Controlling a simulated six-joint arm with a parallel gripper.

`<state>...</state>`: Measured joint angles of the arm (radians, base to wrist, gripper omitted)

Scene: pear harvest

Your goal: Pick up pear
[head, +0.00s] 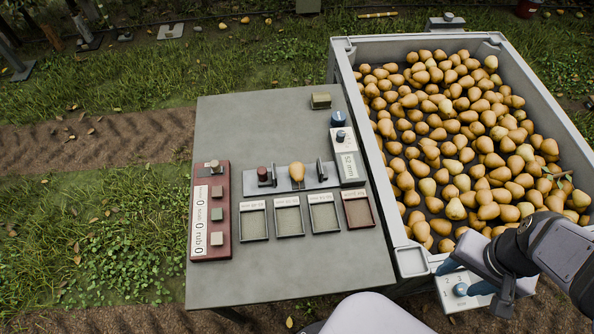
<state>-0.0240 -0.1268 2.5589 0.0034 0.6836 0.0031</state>
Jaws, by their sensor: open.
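Many yellow-brown pears (440,130) fill a large grey bin (345,62) on the right. One single pear (297,172) stands on a small grey plate (258,186) on the table, between dark upright jaws. My gripper (465,278) is at the bottom right, outside the bin's near right corner area, with its blue fingers apart and nothing seen between them. It is in front of a white box with a blue knob (460,290). The gripper is apart from the pears.
The grey table (255,125) holds several small trays (252,220), a red panel with buttons (211,245), and a white "52 mm" display (348,165). The bin walls stand up around the pears. The table's far left part is bare. Grass and soil surround everything.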

